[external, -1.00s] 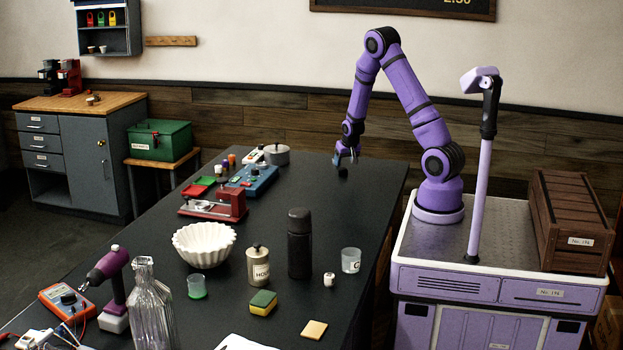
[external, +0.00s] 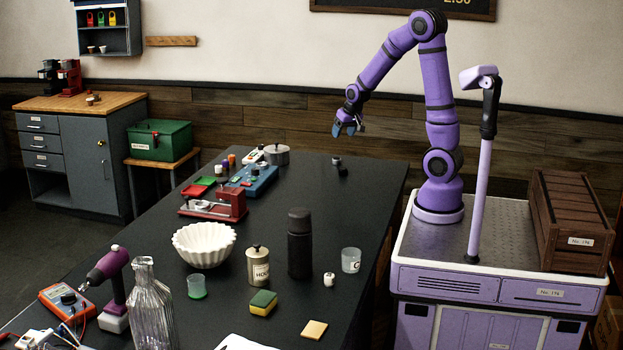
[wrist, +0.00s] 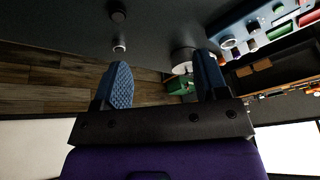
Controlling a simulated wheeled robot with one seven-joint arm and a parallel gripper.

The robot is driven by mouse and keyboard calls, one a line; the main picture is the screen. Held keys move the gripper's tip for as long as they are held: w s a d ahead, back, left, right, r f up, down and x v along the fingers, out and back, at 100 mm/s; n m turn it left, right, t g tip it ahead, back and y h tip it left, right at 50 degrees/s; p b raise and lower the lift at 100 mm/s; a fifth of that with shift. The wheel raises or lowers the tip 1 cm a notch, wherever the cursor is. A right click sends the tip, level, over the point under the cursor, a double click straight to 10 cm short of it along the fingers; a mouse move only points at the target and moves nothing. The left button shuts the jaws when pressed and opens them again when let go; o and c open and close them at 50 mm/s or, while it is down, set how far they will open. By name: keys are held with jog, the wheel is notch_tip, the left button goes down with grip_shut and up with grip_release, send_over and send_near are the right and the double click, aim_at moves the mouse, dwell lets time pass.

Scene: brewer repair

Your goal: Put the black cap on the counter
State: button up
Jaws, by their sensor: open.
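Two small dark round pieces stand close together on the far right part of the black counter (external: 300,200). The nearer one is all black (external: 343,171) and looks like the black cap; it also shows at the top of the wrist view (wrist: 118,14). The other piece (external: 336,160), nearer the wall, has a pale grey face, which also shows in the wrist view (wrist: 119,48). My gripper (external: 347,130) is in the air above and beyond them, touching neither. In the wrist view its blue fingers (wrist: 162,62) are wide apart with nothing between them.
A grey lidded pot (external: 277,154) and a blue device (external: 254,180) stand left of the two pieces. A white fluted bowl (external: 203,246), a canister (external: 258,266) and a tall black bottle (external: 300,243) stand nearer. The counter's right strip is mostly clear.

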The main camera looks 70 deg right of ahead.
jog(key=s+a+r+n+t+y, duration=0.1)
jog(key=s+a+r+n, duration=0.15)
jog(key=a+r, duration=0.3)
jog(key=s+a+r+n+y, duration=0.1)
jog(key=s+a+r, duration=0.35)
jog(key=a, duration=0.25)
jog(key=s+a+r+n, duration=0.2)
jog(key=s+a+r, duration=0.1)
jog(key=s, duration=0.3)
jog(key=s+a+r+n, duration=0.2)
jog(key=s+a, duration=0.3)
jog(key=s, duration=0.2)
jog(key=shift+a+r, duration=0.15)
jog(key=shift+r, duration=0.25)
